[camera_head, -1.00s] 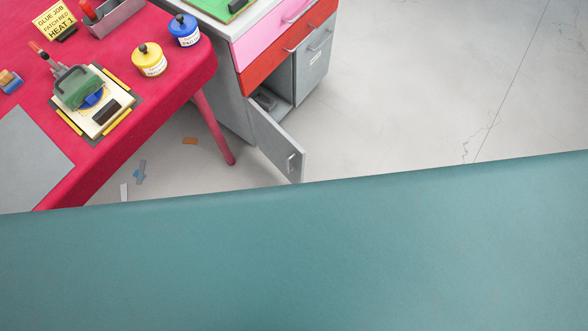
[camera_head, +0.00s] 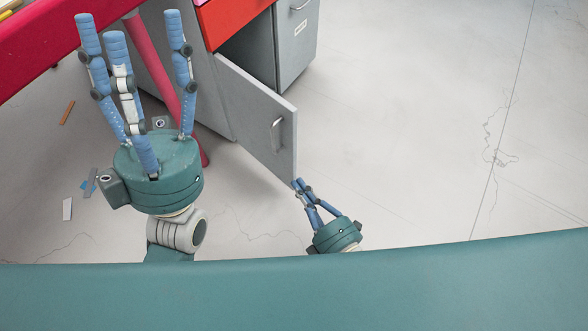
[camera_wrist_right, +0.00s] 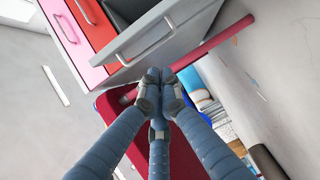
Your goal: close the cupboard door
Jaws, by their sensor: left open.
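The grey cupboard door (camera_head: 257,112) stands open in the head view, swung out from the dark cupboard opening (camera_head: 250,47).
A red table (camera_head: 40,45) with a red leg (camera_head: 165,85) stands on the left. A red drawer (camera_head: 228,17) is above the opening, and a grey drawer unit (camera_head: 297,50) is beside it. Small scraps lie on the floor at left. The floor at right is clear.

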